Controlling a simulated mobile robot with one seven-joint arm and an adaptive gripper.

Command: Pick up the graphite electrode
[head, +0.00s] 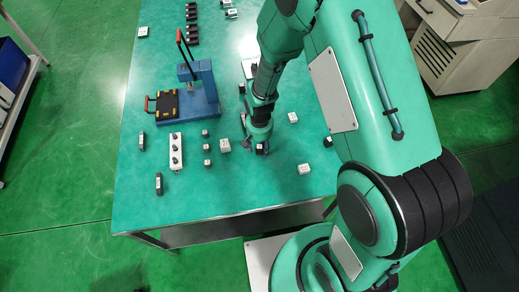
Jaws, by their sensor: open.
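My gripper (254,147) points down over the front middle of the green table (225,190). Its jaws are open, low over the tabletop. A small dark piece with a pale spot (262,151) shows right at the fingertips, partly hidden by them; I cannot tell whether it lies between the jaws or touches them. It may be the graphite electrode, but it is too small to be sure. Other small dark-topped pieces (207,148) stand in a column to the left of my gripper.
Pale blocks (225,146) and (304,169) flank my gripper.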

